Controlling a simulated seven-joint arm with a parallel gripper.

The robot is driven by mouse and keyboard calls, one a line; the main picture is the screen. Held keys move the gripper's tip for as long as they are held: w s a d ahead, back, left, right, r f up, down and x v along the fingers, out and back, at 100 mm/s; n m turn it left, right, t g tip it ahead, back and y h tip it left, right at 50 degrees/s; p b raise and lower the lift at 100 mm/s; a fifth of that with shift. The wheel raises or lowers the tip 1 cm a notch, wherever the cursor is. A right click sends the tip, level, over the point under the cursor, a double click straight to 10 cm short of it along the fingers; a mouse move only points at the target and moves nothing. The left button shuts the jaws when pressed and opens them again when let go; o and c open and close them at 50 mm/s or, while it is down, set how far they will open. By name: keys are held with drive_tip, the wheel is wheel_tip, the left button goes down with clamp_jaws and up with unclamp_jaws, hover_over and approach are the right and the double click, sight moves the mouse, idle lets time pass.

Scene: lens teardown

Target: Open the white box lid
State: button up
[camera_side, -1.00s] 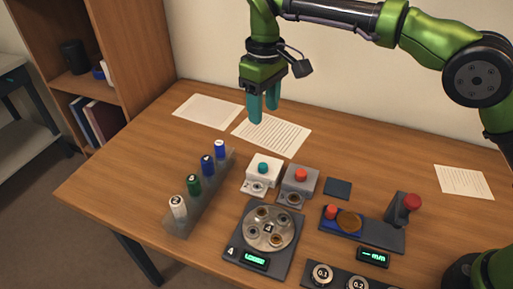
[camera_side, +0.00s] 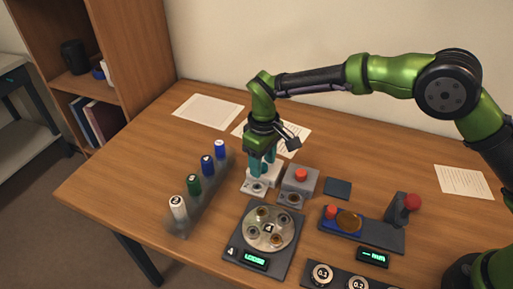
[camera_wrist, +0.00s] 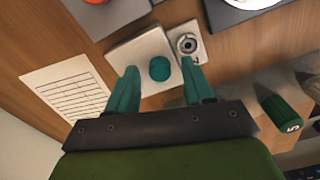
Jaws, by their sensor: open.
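The white box (camera_side: 252,182) stands on the table, with a teal knob on its lid. In the wrist view the white box (camera_wrist: 144,50) has the round teal knob (camera_wrist: 159,68) on top. A small plate with a round metal fitting (camera_wrist: 188,44) adjoins the box. My gripper (camera_side: 261,167) is just above the box in the side view and partly hides it. In the wrist view my gripper's teal fingers (camera_wrist: 160,84) are spread on either side of the knob, with gaps to both sides. The lid looks shut.
A grey box with a red knob (camera_side: 301,175) stands close on the right. A rack with several numbered cylinders (camera_side: 207,188) is on the left. A round turntable device (camera_side: 269,228) sits in front. Papers (camera_side: 208,110) lie behind.

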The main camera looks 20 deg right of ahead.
drive_tip(key=shift+f, duration=0.2)
drive_tip(key=shift+c, duration=0.2)
clamp_jaws()
drive_tip(key=w+d, duration=0.4)
drive_tip(key=shift+w+d, duration=0.15)
drive_tip(key=shift+o, duration=0.2)
unclamp_jaws()
